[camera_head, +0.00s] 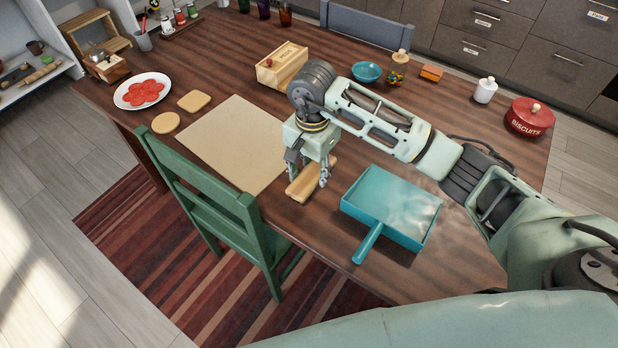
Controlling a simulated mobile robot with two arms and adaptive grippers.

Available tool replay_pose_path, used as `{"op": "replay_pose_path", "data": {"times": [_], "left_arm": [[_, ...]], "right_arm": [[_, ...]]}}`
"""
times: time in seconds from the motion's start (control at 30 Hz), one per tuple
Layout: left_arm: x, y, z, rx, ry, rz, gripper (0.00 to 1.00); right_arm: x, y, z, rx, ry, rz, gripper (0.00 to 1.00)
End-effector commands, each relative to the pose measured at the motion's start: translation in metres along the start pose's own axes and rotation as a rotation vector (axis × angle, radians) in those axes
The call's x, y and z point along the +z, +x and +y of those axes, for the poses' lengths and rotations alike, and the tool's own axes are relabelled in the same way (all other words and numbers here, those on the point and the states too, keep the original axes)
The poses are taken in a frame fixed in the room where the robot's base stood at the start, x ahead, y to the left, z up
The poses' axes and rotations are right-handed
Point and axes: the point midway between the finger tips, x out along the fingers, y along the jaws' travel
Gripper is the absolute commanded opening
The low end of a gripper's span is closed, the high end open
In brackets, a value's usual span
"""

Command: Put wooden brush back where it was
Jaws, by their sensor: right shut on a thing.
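The wooden brush (302,189) is a light wood block near the table's front edge, just left of the teal dustpan (385,190). My right gripper (308,174) points down over the brush with its fingers shut on it. The fingers hide part of the brush. I cannot tell whether the brush touches the table or is slightly above it. The dustpan lies flat with its handle towards the front edge. My left gripper is not in view.
A beige mat (232,142) lies left of the brush. A green chair (205,205) stands at the table's front edge. A wooden box (282,66), a teal bowl (367,72), a white jar (485,90) and a red biscuit tin (530,117) stand farther back on the table (210,60).

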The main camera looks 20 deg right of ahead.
Motion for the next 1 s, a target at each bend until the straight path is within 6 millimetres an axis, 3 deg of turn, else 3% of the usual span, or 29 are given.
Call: {"op": "replay_pose_path", "data": {"times": [0.13, 0.27, 0.4, 0.8, 0.83, 1.0], "left_arm": [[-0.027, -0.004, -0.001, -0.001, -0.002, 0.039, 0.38], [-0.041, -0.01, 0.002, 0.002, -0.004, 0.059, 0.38], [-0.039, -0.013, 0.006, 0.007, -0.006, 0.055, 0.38], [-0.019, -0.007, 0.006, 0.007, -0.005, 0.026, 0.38], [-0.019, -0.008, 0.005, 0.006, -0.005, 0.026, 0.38], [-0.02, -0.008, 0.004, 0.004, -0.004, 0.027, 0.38]], "right_arm": [[0.007, 0.007, -0.003, 0.0, 0.002, -0.001, 0.16], [0.009, 0.025, -0.002, 0.003, 0.002, -0.004, 0.16], [0.007, 0.042, -0.003, 0.001, 0.001, -0.001, 0.16], [0.006, 0.049, -0.003, -0.001, 0.0, 0.001, 0.16], [0.006, 0.048, -0.003, 0.0, 0.0, 0.001, 0.42], [0.007, 0.047, -0.003, 0.0, 0.0, 0.001, 0.57]]}}
